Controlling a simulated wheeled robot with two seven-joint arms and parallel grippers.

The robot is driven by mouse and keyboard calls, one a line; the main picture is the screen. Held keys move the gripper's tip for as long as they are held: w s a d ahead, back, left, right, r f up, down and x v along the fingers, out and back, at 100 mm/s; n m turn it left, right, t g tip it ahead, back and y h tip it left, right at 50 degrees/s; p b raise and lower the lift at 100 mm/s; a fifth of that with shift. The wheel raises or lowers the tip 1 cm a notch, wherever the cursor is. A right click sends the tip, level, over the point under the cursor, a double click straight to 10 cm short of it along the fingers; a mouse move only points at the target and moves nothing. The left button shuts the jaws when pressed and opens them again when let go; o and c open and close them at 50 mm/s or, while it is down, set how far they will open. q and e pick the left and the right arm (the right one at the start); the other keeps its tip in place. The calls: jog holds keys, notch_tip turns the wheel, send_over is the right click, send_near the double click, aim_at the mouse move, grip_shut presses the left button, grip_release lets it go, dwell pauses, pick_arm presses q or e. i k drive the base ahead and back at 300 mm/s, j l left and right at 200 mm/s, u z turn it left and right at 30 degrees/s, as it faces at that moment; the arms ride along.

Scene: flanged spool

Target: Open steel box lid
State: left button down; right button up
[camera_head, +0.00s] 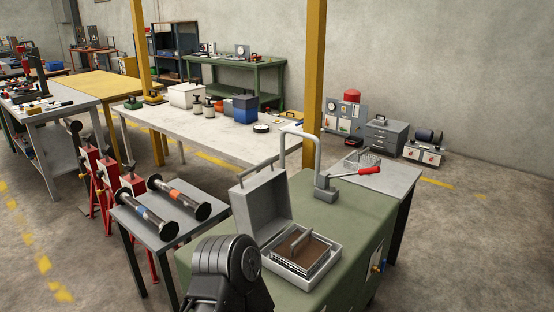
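The grey steel box (318,279) sits on a green-topped cabinet (335,208) in the lower middle of the view. Its lid (262,213) stands open, raised nearly upright at the box's left side, with a handle along its upper edge. Inside the box are a wire rack and a brown panel (301,243). One of my dark arm joints is at the bottom centre, in front of and left of the box. The fingers of both grippers are out of view.
A small table with two flanged spools (180,198) is to the left. A long white table (210,130) with containers stands behind. Floor is clear at right (480,235).

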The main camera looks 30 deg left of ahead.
aim_at(261, 204)
jog(key=j+z, duration=0.2)
jog(key=j, duration=0.2)
jog(key=k+j+z, duration=0.15)
jog(key=j, duration=0.2)
jog(key=j+z, duration=0.2)
jog(key=j, duration=0.2)
jog(key=k+j+z, duration=0.2)
jog(key=j, duration=0.15)
jog(key=k+j, duration=0.1)
jog(key=j, duration=0.25)
jog(key=k+j, duration=0.1)
jog(key=j, duration=0.3)
jog(key=k+j, duration=0.1)
jog(key=j, duration=0.25)
jog(key=k+j, duration=0.1)
jog(key=j, duration=0.25)
jog(key=k+j+z, duration=0.1)
jog(key=j, duration=0.25)
